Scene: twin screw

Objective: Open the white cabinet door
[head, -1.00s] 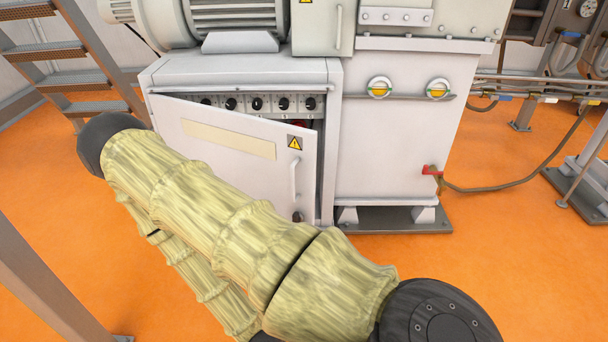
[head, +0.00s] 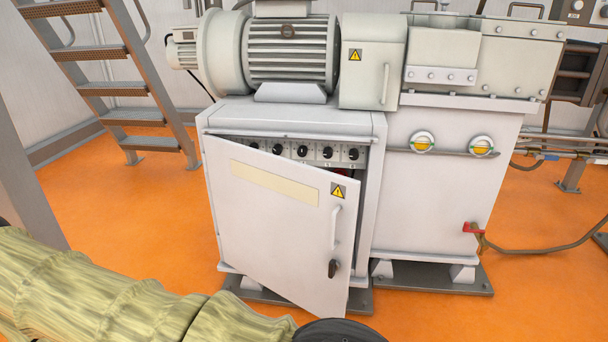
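The white cabinet door (head: 270,220) is ajar in the head view, hinged at its left side with its right edge swung out from the cabinet (head: 377,180). A gap along the top and right shows a row of black knobs (head: 303,151) inside. The door has a vertical white handle (head: 335,228), a black latch (head: 333,268) below it, a yellow warning label and a blank beige strip. My gripper is not in view.
A motor (head: 290,50) sits on top of the cabinet. Metal stairs (head: 110,85) stand at the left. A white housing with a red valve (head: 473,228) and hose stands at the right. Orange floor (head: 150,215) is clear left of the cabinet.

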